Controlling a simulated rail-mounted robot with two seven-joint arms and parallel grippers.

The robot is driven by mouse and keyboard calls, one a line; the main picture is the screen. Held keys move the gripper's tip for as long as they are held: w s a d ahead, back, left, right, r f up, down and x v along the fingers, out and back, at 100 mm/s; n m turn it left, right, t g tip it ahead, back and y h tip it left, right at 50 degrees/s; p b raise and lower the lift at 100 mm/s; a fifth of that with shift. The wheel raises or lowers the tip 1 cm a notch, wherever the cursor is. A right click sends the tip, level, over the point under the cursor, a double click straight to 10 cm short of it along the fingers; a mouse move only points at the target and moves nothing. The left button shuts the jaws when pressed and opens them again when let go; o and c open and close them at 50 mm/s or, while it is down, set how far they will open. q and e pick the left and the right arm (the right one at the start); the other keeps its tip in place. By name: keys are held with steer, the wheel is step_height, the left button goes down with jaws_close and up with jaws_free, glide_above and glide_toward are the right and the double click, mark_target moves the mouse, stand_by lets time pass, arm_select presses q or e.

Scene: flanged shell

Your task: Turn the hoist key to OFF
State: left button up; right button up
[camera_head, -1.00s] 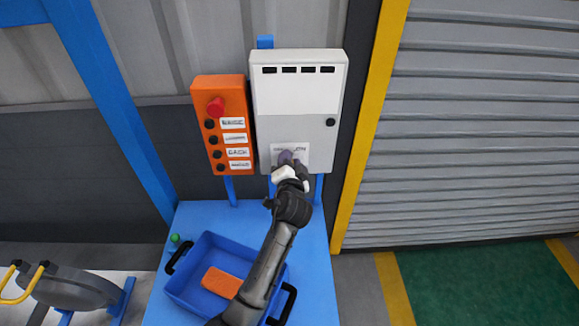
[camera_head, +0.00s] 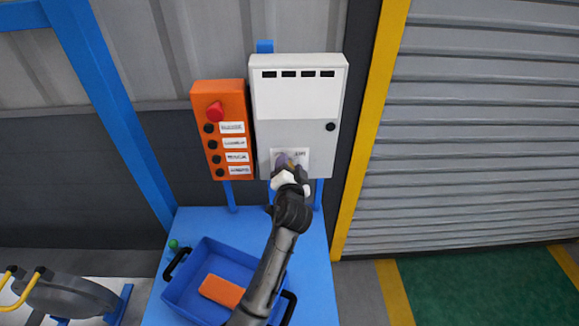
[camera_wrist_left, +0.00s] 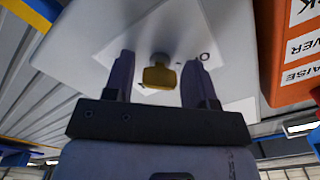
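The yellow hoist key (camera_wrist_left: 160,76) sits on a round grey stem on the front of the light-grey control box (camera_head: 297,100). In the left wrist view it lies between the two purple-grey fingers of my left gripper (camera_wrist_left: 159,78), with a gap on each side. The gripper is open and not closed on the key. In the head view my left gripper (camera_head: 292,164) is at the white label low on the box and mostly covers the key. The label's lettering is too small to read. My right gripper is in neither view.
An orange button box (camera_head: 222,130) with a red stop knob (camera_head: 215,112) is just left of the control box. Below, a blue tray (camera_head: 210,247) holding an orange block (camera_head: 222,291) sits on a blue table (camera_head: 200,220). A roller shutter (camera_head: 480,130) is at the right.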

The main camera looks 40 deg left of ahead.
arm_select(q)
steer(key=shift+o, duration=0.6)
steer(key=v, duration=0.7)
steer(key=shift+s+d, duration=0.15)
steer(key=shift+s, duration=0.05)
